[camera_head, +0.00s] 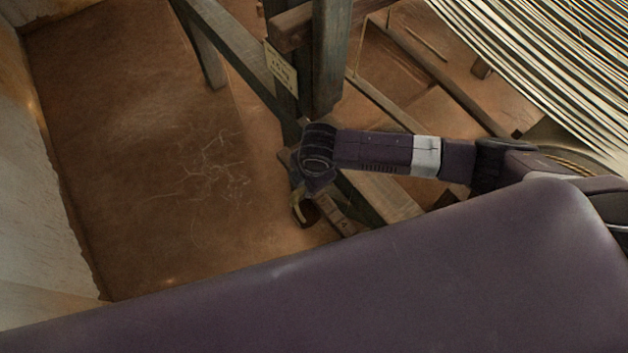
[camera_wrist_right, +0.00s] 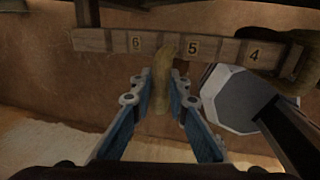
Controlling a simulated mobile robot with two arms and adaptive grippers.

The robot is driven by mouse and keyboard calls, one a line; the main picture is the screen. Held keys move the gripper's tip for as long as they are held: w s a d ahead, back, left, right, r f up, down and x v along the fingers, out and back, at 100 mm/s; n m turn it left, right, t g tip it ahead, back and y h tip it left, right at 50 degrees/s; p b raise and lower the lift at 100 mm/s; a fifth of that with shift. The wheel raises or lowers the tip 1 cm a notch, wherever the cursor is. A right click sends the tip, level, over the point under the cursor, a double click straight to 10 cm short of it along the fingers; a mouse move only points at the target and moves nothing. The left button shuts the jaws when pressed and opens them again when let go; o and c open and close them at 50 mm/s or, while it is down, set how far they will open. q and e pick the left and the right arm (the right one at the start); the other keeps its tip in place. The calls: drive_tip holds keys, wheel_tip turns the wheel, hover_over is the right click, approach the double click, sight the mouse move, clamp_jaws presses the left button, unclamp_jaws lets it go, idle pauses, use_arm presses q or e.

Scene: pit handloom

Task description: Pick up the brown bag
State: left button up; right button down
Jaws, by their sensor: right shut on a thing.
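A tan-brown, narrow, soft-looking bag (camera_wrist_right: 161,82) stands upright between the blue-padded fingers of my right gripper (camera_wrist_right: 160,98) in the right wrist view. The fingers are closed in on both sides of it, and it overlaps a wooden rail behind. In the head view my right gripper (camera_head: 304,203) points down at the end of my right arm. A small yellowish-brown part of the bag (camera_head: 296,205) shows at its fingers; the rest is hidden by the gripper. My left gripper is in neither view.
The wooden rail (camera_wrist_right: 94,39) is numbered 6, 5 and 4. A brown rounded thing (camera_wrist_right: 287,80) lies at the right in the wrist view. Loom posts and beams (camera_head: 333,60) stand close to my right arm.

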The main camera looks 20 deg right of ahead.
drive_tip(key=s+a+b, duration=0.1)
drive_tip(key=s+a, duration=0.1)
drive_tip(key=a, duration=0.4)
drive_tip(key=s+a+b, duration=0.1)
drive_tip(key=s+a, duration=0.1)
drive_tip(key=a, duration=0.5)
drive_tip(key=shift+s+a, duration=0.3)
drive_tip(key=shift+s, duration=0.1)
